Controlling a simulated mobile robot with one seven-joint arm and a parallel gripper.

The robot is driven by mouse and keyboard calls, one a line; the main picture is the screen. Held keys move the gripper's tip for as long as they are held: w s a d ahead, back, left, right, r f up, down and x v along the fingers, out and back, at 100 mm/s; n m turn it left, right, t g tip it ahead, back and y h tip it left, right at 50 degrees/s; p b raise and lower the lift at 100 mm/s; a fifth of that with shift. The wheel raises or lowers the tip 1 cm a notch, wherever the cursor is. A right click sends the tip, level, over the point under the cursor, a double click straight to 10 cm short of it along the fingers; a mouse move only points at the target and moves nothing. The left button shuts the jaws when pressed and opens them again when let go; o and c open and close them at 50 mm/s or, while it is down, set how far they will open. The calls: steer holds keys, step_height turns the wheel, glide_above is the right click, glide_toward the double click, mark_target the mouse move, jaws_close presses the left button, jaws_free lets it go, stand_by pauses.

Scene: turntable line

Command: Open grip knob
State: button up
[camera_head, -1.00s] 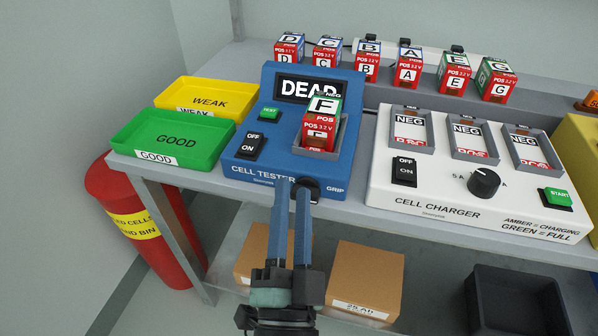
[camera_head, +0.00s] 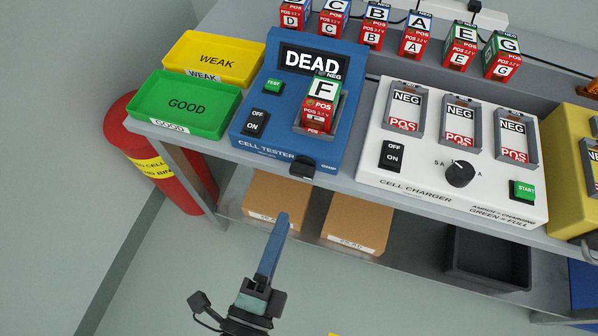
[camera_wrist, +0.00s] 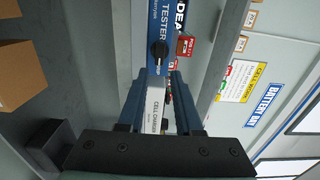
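The black grip knob (camera_head: 303,167) is on the front edge of the blue cell tester (camera_head: 255,145), near its right corner. The tester display reads DEAD. The red, white and green cell F (camera_head: 320,98) sits in the tester's slot. My gripper (camera_head: 281,218) is below and in front of the knob, apart from it. In the head view its fingers overlap. In the wrist view my gripper (camera_wrist: 160,75) shows two fingers apart with nothing between them, and the knob (camera_wrist: 158,52) lies beyond their tips.
Yellow WEAK tray (camera_head: 245,73) and green GOOD tray (camera_head: 215,121) stand left of the tester. The white cell charger (camera_head: 370,168) is at right. Several cells stand along the back. Cardboard boxes (camera_head: 357,224) sit on the lower shelf; a red bin (camera_head: 190,192) stands at left.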

mark_target(300, 177)
steer(key=x, duration=0.9)
steer(key=shift+w+d, duration=0.1)
steer(key=shift+w, duration=0.25)
steer(key=shift+c, duration=0.3)
jaws_close()
